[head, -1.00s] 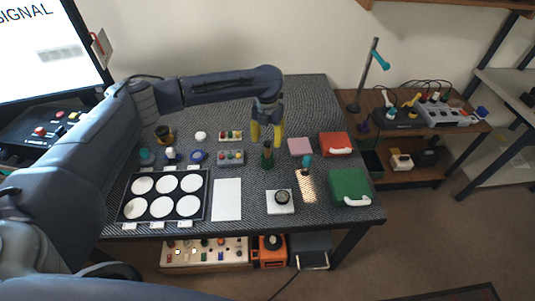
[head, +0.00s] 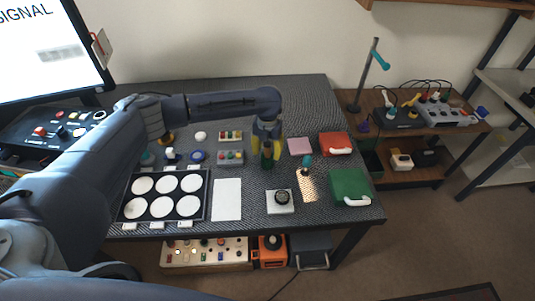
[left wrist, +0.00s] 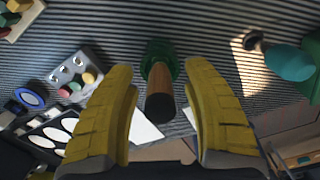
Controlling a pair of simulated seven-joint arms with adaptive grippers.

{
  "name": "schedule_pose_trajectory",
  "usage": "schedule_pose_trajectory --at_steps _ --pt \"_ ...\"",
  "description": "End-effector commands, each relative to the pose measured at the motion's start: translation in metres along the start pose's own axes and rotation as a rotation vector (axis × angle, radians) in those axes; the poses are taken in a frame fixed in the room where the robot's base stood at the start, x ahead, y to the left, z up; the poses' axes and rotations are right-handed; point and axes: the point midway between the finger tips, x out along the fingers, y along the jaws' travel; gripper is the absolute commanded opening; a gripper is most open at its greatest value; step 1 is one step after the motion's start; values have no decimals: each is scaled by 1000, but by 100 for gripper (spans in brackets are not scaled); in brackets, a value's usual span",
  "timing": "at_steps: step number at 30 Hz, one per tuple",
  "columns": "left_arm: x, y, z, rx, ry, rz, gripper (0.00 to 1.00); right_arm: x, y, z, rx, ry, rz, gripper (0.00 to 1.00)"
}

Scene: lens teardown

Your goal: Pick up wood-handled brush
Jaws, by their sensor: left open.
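The wood-handled brush (left wrist: 160,88) stands between my open fingers in the left wrist view. Its brown handle has a dark end toward the camera, and a round green part (left wrist: 158,56) shows at its far end. In the head view the green part (head: 267,161) is just below my left gripper (head: 266,150). My left gripper, with yellow fingers, also shows in the left wrist view (left wrist: 159,72), one finger on each side of the handle, with a visible gap to each. My right gripper is out of view.
Left of the brush are button blocks (head: 230,157) and a black tray of white discs (head: 127,208). To the right are a pink pad (head: 300,146), a teal-topped tool (head: 306,162), a red case (head: 334,142) and a green case (head: 350,184). A white sheet (head: 227,199) lies nearer.

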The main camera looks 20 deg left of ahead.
Motion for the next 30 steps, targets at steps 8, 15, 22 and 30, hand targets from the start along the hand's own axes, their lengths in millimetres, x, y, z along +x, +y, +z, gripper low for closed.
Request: schedule_pose_trajectory --at_steps 8,15,22,30 --pt "0 0 0 0 0 0 28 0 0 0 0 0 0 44" --pt "0 0 0 0 0 0 0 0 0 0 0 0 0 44" --pt "-1 0 0 0 0 0 0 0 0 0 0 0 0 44" --pt "-1 0 0 0 -1 0 0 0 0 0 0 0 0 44"
